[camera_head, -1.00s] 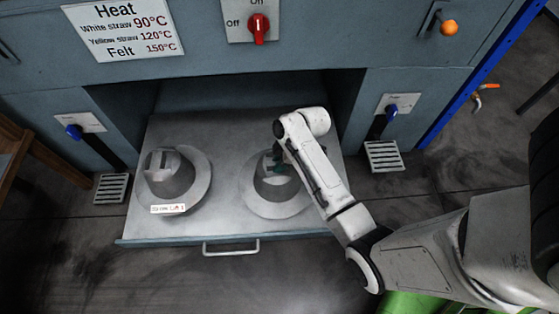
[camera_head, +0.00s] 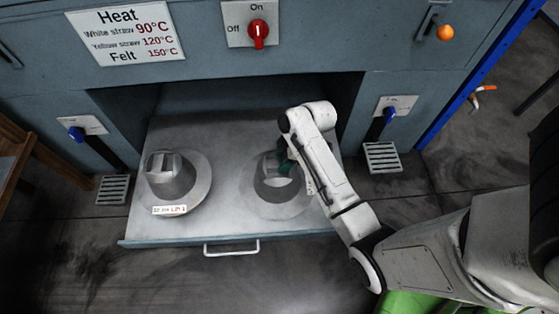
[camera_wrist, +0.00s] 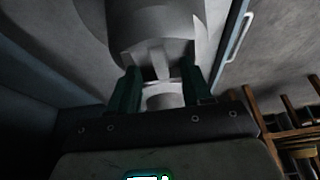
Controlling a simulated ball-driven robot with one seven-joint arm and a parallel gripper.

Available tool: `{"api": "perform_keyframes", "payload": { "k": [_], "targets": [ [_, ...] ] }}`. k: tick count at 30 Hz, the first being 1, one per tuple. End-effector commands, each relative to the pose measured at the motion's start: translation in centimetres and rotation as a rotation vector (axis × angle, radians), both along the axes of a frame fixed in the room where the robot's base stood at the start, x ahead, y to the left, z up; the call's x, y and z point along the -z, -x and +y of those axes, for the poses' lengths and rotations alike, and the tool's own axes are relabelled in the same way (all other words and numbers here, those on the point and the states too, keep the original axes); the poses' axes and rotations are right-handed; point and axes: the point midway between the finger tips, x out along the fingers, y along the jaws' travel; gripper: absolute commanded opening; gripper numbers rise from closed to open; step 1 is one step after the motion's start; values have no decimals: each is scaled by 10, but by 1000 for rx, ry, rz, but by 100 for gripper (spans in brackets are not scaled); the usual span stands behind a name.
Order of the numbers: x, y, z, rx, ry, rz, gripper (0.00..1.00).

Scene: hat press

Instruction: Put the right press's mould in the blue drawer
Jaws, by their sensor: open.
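Two grey moulds with wide round brims sit in a pulled-out drawer (camera_head: 225,228) with a blue-grey front edge. The left mould (camera_head: 177,183) carries a white label. My gripper (camera_head: 285,164) has dark green fingers and is open at the top of the right mould. In the wrist view, the mould (camera_wrist: 155,30) fills the upper middle, with its top bar by the open fingers (camera_wrist: 160,85). I cannot tell whether they touch it.
The blue-grey cabinet has a red knob (camera_head: 258,33), a heat sign (camera_head: 122,33), and blue-handled levers at left (camera_head: 76,133) and right (camera_head: 389,115). Floor grates (camera_head: 382,157) flank the drawer. Wooden furniture (camera_head: 40,155) stands at left. The floor before the drawer is clear.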

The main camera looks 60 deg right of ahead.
Motion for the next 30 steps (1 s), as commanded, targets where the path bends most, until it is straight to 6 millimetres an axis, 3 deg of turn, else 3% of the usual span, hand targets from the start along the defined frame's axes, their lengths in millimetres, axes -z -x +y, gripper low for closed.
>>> {"api": "perform_keyframes", "payload": {
  "k": [1, 3, 9, 18, 23, 30],
  "targets": [
    [-16, 3, -4, 2, 2, -3, 49],
    [-30, 8, -7, 2, 2, -1, 49],
    [-62, 19, -16, 2, 1, -1, 49],
    [-79, 32, -16, 23, 10, 27, 49],
    [-82, 63, 7, 164, 62, 141, 49],
    [-98, 123, 72, 488, 122, 263, 49]
  ]
}}
